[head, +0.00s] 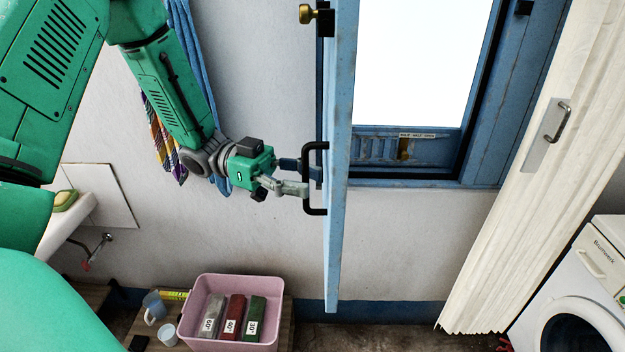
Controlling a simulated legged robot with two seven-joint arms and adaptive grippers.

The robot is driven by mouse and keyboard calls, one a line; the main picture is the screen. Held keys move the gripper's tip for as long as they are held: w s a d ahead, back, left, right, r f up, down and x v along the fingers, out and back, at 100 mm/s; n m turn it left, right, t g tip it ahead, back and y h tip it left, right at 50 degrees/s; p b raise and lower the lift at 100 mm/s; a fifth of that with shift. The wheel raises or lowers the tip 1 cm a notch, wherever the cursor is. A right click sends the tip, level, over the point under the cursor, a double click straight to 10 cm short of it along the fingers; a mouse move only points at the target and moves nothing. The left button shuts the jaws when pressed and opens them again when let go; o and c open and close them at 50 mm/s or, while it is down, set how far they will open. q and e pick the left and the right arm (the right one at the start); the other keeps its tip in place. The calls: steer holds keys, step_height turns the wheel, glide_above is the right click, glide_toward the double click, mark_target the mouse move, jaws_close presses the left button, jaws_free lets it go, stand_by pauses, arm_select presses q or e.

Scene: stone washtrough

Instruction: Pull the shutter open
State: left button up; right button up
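The blue shutter (334,240) stands swung out from the window and shows almost edge-on. Its black bar handle (314,209) is on its left face. My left gripper (306,182) is at the handle, with one finger behind the bar and the other in front. It looks shut on the bar, though the exact contact is small in view. The window (415,65) to the right is bright and uncovered. A label (417,135) lies along its lower frame. My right gripper is not in view.
A pink tub (250,345) with several labelled blocks stands below, beside a jug (154,307) and a cup (168,334). A sink (60,225) is at left. A white folding door (520,190) and washing machine (590,275) are at right. Striped cloths hang behind my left arm.

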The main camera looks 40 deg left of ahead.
arm_select(q)
steer(key=s+a, duration=0.1)
steer(key=a, duration=1)
steer(key=shift+s, duration=0.4)
steer(key=shift+d, duration=0.1)
